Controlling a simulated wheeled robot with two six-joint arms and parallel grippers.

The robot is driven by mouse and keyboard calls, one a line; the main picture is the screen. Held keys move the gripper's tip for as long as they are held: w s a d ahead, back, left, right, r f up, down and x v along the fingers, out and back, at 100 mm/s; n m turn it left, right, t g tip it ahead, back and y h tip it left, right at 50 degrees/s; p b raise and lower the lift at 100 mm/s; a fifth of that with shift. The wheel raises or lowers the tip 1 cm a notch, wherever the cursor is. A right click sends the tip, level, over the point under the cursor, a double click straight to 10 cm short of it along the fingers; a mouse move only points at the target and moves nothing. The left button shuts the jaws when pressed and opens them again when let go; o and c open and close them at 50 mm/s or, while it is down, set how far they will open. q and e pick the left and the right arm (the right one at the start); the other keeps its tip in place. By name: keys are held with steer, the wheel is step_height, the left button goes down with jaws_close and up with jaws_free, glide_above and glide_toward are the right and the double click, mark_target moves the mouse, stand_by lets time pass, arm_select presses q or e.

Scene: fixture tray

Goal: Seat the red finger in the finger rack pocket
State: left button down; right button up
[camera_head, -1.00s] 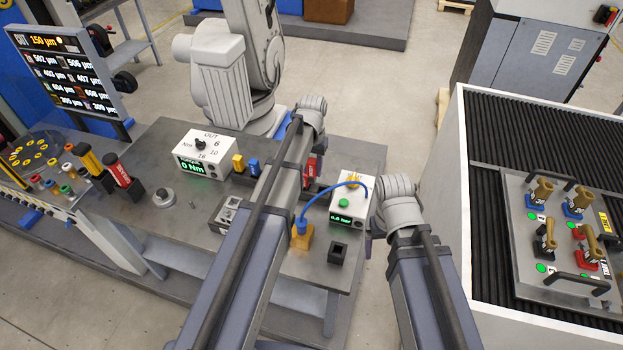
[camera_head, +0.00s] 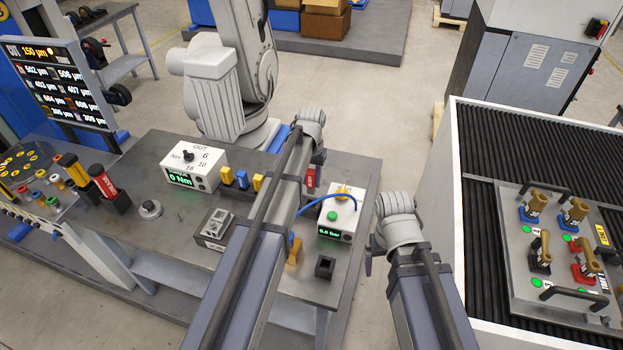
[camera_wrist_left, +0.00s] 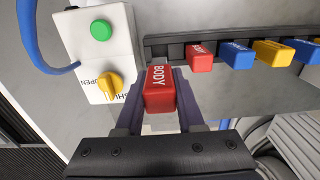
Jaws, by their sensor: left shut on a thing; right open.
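My left gripper (camera_wrist_left: 160,108) is shut on a red finger lettered BODY (camera_wrist_left: 160,90). In the left wrist view the held finger stands just in front of the left stretch of the dark finger rack (camera_wrist_left: 160,52). Whether it touches the rack, I cannot tell. Another red finger (camera_wrist_left: 200,58) sits in the rack right of the held one. In the head view my left gripper (camera_head: 318,157) is over the back of the bench, with red (camera_head: 310,178) showing below it. My right gripper (camera_head: 369,263) is open beside the bench's right edge, mostly hidden by its wrist.
Blue (camera_wrist_left: 235,53) and yellow (camera_wrist_left: 271,53) fingers fill rack places farther right. A white box with a green button and yellow knob (camera_wrist_left: 100,50) stands close left of the held finger. A small black block (camera_head: 325,267) is at the bench front. A fixture tray (camera_head: 530,275) lies at right.

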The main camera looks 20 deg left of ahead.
mark_target(311, 188)
arm_select(q)
steer(key=shift+f+b, duration=1.95)
steer(key=shift+f, duration=0.25)
steer(key=shift+f+b, duration=1.85)
steer(key=shift+c, duration=2.2)
jaws_free()
steer(key=shift+r, duration=0.2)
step_height(311, 188, up, 8)
steer(key=p, duration=0.8)
steer(key=shift+f, duration=0.15)
steer(key=shift+f, duration=0.1)
